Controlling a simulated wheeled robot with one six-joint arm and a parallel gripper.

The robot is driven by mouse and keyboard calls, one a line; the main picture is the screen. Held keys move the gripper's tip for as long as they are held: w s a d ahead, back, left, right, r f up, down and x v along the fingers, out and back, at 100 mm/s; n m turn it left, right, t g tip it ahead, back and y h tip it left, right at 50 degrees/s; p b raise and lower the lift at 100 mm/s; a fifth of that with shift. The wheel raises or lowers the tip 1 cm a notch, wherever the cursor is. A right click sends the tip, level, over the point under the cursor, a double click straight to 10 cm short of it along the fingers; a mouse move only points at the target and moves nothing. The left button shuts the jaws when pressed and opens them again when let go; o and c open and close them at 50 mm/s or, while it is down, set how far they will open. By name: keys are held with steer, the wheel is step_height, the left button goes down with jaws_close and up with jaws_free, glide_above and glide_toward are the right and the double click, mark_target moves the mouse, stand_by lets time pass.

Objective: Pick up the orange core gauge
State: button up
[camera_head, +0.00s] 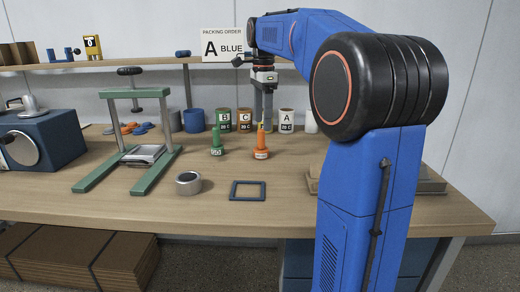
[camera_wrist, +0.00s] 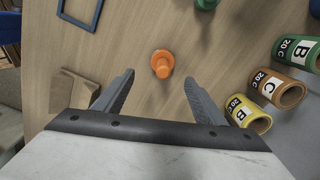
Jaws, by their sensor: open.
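The orange core gauge (camera_head: 261,147) stands upright on the wooden table, with a pale label on its base. In the wrist view the orange core gauge (camera_wrist: 162,64) is seen from above, just beyond the fingertips and roughly centred between them. My gripper (camera_head: 264,112) points down from above, close over the gauge in the head view. Its two fingers are spread wide in the wrist view (camera_wrist: 159,83), with nothing between them. A green core gauge (camera_head: 217,142) stands to the left of the orange one; part of it shows at the top right of the wrist view.
Labelled rolls B (camera_head: 223,120), C (camera_head: 245,119) and A (camera_head: 287,120) stand behind the gauges. A green press stand (camera_head: 125,150) is at left. A shelf (camera_head: 150,62) runs behind.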

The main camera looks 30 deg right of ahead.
glide_above(261, 149)
steer(key=d, duration=0.1)
steer(key=f, duration=0.5)
steer(key=shift+w, duration=0.2)
steer(key=shift+w+f, duration=0.15)
steer(key=shift+f, duration=1.2)
steer(key=shift+w+f, duration=0.15)
steer(key=shift+f, duration=1.15)
steer(key=shift+a, duration=0.1)
steer(key=c, duration=1.2)
